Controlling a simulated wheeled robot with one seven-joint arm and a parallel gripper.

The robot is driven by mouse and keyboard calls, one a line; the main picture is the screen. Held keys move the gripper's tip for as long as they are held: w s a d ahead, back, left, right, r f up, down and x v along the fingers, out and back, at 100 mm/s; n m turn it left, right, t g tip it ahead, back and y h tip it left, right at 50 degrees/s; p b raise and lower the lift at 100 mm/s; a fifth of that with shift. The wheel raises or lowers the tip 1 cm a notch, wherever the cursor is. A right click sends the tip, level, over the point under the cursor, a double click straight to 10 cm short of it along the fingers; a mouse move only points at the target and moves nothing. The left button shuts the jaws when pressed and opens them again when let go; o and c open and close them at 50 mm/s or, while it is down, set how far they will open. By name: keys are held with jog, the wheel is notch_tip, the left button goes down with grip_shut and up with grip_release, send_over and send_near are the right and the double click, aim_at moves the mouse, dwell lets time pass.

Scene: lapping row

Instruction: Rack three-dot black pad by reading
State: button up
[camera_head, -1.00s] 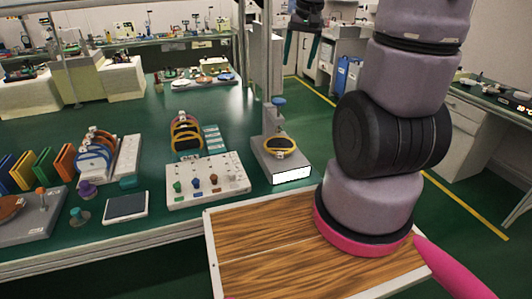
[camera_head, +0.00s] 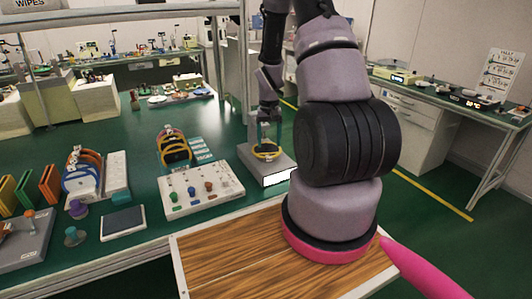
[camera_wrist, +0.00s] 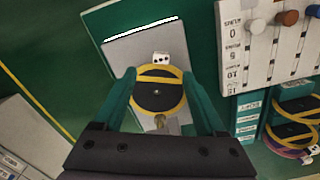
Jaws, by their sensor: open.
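A round black pad with a yellow rim and yellow strap (camera_wrist: 158,96) rests on a grey measuring stand (camera_wrist: 150,45). In the head view the pad (camera_head: 266,152) sits on the stand (camera_head: 262,168), partly hidden by my gripper. A white tag with dark dots (camera_wrist: 161,57) shows at the pad's edge; the dots are too small to count surely. My gripper (camera_wrist: 160,80) is open, its teal fingers on either side of the pad; I cannot tell whether they touch it. In the head view my gripper (camera_head: 265,140) is over the stand. A rack of yellow-rimmed pads (camera_head: 173,148) stands to the left.
A white slider board with coloured knobs (camera_head: 200,188) lies left of the stand; its printed scale (camera_wrist: 233,50) shows in the wrist view. Further left are another pad rack (camera_head: 80,175) and a dark-topped tablet (camera_head: 123,222).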

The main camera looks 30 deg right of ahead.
aim_at(269, 153)
notch_tip(269, 153, down, 6)
jog(key=shift+s+a+r, duration=0.1)
dwell(0.4)
grip_shut()
